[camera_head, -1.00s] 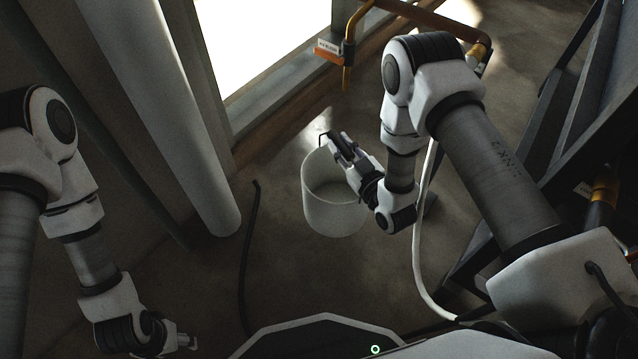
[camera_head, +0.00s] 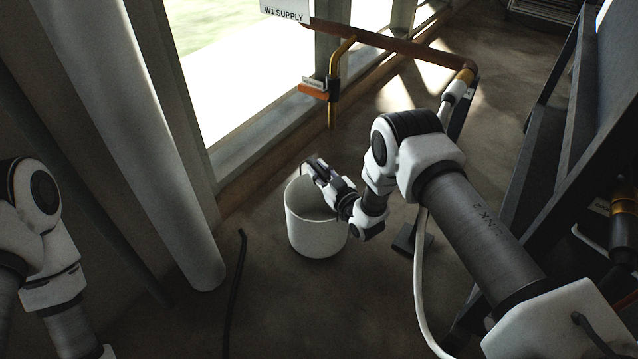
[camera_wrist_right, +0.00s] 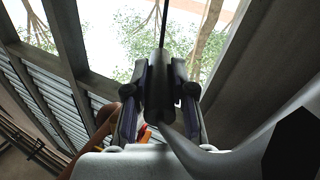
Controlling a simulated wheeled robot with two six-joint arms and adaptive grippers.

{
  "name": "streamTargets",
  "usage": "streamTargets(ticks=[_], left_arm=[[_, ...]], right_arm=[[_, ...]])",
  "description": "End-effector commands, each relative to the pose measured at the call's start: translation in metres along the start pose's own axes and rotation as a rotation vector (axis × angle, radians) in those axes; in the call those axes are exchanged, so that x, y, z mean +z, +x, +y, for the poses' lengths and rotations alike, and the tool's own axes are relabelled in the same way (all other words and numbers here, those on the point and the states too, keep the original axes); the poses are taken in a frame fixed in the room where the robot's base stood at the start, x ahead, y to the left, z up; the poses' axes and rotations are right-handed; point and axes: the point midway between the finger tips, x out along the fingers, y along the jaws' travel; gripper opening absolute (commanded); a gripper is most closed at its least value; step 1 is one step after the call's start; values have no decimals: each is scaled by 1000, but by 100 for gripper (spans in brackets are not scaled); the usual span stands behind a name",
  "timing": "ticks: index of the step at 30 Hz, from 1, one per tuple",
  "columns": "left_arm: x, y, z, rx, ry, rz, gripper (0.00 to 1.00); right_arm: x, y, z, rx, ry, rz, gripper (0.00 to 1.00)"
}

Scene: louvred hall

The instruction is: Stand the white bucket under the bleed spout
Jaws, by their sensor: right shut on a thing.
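The white bucket (camera_head: 318,236) is upright near the wall sill, in the middle of the head view. My right gripper (camera_head: 316,170) is above its rim, shut on the bucket's raised handle. In the right wrist view the fingers (camera_wrist_right: 160,100) close on a grey grip with a thin dark wire. The bleed spout (camera_head: 332,116) is a brass pipe pointing down, farther back and slightly right of the bucket; the bucket is not under it. I cannot tell whether the bucket touches the floor. My left gripper is outside the view; only its arm shows at left.
An orange valve handle (camera_head: 314,91) sits beside the spout, below a copper pipe (camera_head: 400,45) and a W1 SUPPLY sign (camera_head: 284,12). A white hose (camera_head: 418,290) runs down at right. A dark hose (camera_head: 235,290) and grey column (camera_head: 160,150) stand left. Dark framing (camera_head: 560,150) bounds the right.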

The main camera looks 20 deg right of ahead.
Motion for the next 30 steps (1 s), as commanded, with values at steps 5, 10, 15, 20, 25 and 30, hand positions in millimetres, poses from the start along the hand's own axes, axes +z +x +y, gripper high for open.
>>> streamTargets(ticks=[5,10,15,20,25,30], left_arm=[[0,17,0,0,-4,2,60],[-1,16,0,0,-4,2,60],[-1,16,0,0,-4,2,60],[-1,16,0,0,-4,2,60],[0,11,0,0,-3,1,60],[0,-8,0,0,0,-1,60]], right_arm=[[23,-1,-5,-1,1,-2,0],[22,-2,-5,-1,1,-3,0],[23,-2,-5,-1,1,-4,49],[23,-2,-5,-1,1,-4,49],[21,-6,-5,-1,1,-6,49],[17,-38,-4,1,3,-9,49]])
